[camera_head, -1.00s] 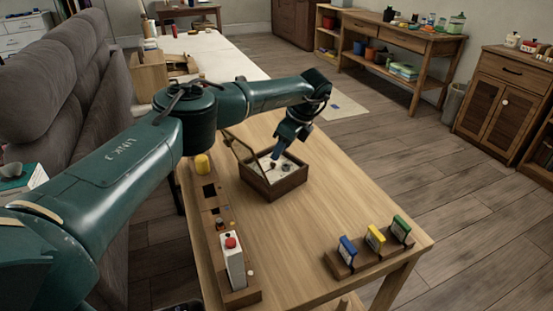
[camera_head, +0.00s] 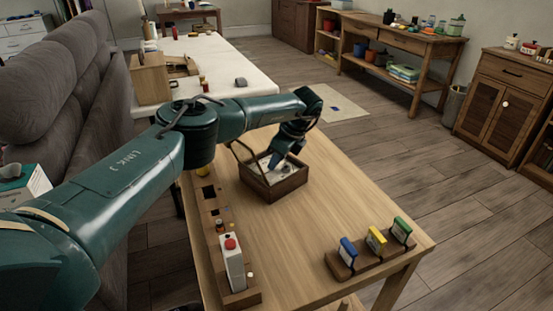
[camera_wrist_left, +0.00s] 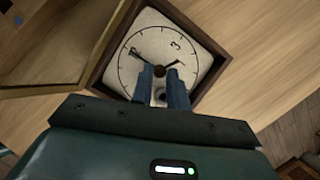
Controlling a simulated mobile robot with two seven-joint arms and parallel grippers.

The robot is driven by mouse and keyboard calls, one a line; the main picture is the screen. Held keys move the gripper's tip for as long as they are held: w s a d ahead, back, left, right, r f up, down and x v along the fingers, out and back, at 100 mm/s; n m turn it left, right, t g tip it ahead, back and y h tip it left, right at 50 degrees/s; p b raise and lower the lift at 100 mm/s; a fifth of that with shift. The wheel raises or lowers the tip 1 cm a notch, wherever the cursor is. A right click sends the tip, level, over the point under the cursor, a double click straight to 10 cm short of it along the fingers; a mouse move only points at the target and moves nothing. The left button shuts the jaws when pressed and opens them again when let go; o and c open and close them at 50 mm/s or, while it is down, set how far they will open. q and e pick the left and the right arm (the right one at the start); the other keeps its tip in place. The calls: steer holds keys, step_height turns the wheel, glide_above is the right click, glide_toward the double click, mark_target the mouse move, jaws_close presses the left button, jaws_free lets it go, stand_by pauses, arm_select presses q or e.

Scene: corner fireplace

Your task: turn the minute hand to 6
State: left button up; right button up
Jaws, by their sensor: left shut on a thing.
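The clock (camera_head: 286,171) lies face up in a dark wooden box on the wooden table, with its framed lid standing open at its left. My left gripper (camera_head: 275,163) is down inside the box, over the face. My right gripper is out of view.
A wooden strip with a red-buttoned white box (camera_head: 233,263) runs along the table's left edge. A rack with blue, yellow and green cards (camera_head: 375,240) stands at the front right. The open lid (camera_wrist_left: 60,50) is close to the left of my gripper. The table's middle is clear.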

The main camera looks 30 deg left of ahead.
arm_select(q)
jaws_close()
